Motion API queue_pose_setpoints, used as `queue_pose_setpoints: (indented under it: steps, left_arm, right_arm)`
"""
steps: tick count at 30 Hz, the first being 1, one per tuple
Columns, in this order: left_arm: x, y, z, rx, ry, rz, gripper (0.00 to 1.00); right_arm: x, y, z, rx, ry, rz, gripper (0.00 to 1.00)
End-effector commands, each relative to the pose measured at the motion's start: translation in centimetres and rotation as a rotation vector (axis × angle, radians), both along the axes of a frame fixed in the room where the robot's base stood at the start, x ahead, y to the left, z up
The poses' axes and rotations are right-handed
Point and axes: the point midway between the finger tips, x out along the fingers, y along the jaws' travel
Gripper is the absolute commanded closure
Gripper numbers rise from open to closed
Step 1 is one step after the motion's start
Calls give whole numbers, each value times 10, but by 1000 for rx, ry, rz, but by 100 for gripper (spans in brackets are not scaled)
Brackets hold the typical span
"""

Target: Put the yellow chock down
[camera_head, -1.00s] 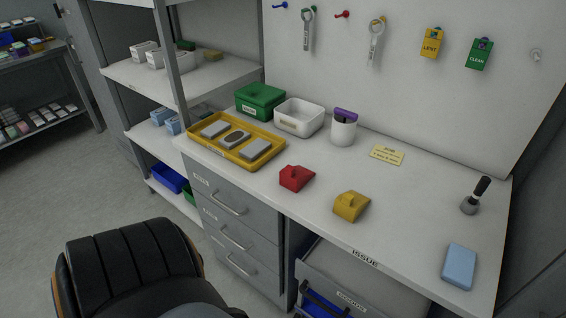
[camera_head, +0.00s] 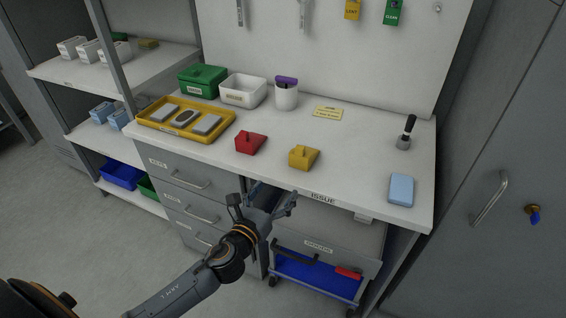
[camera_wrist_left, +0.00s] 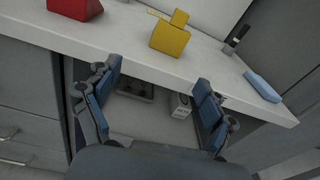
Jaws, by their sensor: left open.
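The yellow chock (camera_head: 303,157) sits on the white worktop (camera_head: 350,165) near its front edge, right of a red chock (camera_head: 250,143). In the left wrist view the yellow chock (camera_wrist_left: 171,36) stands on the worktop beyond my fingers, apart from them. My left gripper (camera_head: 263,203) is open and empty, in front of the worktop edge and lower than the chock. Its two fingers also show spread in the left wrist view (camera_wrist_left: 155,98). My right gripper is not in view.
A yellow tray (camera_head: 152,133) with grey blocks, a green box (camera_head: 202,80), a white bin (camera_head: 243,91) and a cup (camera_head: 286,97) stand behind. A blue block (camera_head: 401,189) lies at right. An open drawer (camera_head: 325,243) juts out below the worktop. The middle right of the worktop is clear.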

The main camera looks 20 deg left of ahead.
Motion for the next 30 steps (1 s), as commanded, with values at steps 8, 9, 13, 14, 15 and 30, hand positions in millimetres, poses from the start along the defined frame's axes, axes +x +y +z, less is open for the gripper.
queue_pose_setpoints:
  steps: [8, 9, 13, 14, 15, 30]
  left_arm:
    - [19, -9, 33, 113, -78, -20, 17]
    - [27, -9, 33, 111, -76, -20, 17]
    - [53, -12, 32, 110, -76, -19, 17]
    - [58, -12, 32, 109, -75, -19, 17]
    - [65, -13, 31, 107, -75, -20, 17]
    - [117, -26, 30, 105, -74, -20, 17]
  right_arm:
    - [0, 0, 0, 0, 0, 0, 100]
    - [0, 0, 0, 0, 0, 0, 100]
    - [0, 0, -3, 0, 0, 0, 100]
    - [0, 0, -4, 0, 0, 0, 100]
    - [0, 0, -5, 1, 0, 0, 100]
    - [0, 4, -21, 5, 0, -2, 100]
